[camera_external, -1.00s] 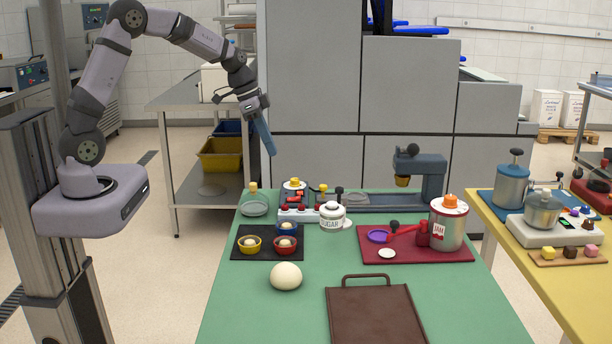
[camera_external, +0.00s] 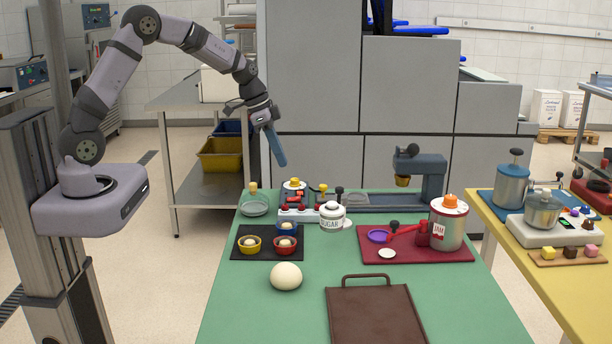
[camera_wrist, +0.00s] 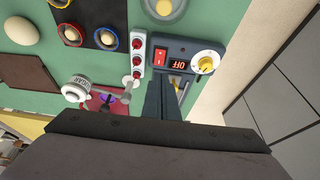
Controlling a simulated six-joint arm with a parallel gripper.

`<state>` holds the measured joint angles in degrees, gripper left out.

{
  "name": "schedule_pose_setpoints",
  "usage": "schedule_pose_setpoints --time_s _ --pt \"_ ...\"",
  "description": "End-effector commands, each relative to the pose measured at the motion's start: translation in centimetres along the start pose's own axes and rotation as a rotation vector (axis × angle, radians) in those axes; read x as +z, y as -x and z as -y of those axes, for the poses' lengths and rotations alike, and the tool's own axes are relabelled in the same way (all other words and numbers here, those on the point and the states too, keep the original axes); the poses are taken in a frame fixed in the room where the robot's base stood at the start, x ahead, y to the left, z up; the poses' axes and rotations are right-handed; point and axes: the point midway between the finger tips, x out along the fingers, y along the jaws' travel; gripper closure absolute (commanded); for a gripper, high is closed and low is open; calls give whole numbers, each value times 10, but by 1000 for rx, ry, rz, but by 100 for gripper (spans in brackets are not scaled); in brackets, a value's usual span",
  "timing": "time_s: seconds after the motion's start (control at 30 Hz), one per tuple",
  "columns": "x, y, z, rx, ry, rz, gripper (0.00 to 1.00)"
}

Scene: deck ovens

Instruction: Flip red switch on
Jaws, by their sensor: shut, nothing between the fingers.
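My gripper (camera_external: 282,163) is shut and empty, pointing down above the table's back edge, apart from the box. In the wrist view its fingers (camera_wrist: 170,80) reach up just below the switch and display and hide part of the box.
A white strip with red buttons (camera_wrist: 137,60) lies beside the box. A sugar jar (camera_external: 332,216), small bowls on a black mat (camera_external: 241,234), a dough ball (camera_external: 286,276) and a jam pot (camera_external: 447,228) stand nearby. A grey press (camera_external: 432,174) is at the back. The table's front left is clear.

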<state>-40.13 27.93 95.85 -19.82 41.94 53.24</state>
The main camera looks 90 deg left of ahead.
Motion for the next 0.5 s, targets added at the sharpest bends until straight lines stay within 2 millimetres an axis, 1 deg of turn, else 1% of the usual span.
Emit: schedule_pose_setpoints --time_s 0.1,0.3,0.5 --pt "0 -22 -2 4 -1 5 100" --pt "0 -58 -1 3 0 4 100" --pt "0 -83 -1 2 -1 3 100"
